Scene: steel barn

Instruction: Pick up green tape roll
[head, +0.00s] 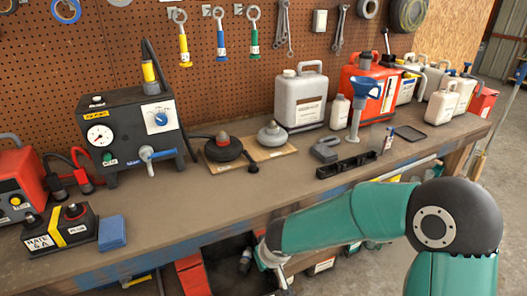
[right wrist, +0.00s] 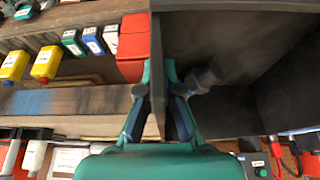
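In the right wrist view the two fingers of my right gripper (right wrist: 158,95) stand apart. The edge of a dark upright panel (right wrist: 157,70) shows between them; I cannot tell whether they touch it. No tape roll shows in that view. My left gripper is out of view.
The workbench top (head: 240,190) is clear along its front middle. A gauge box (head: 130,130), a battery (head: 62,228) and a blue block (head: 112,232) stand on the left. Jugs (head: 300,98) and a black tray (head: 347,165) stand right. Bottles (right wrist: 45,65) sit on the lower shelf.

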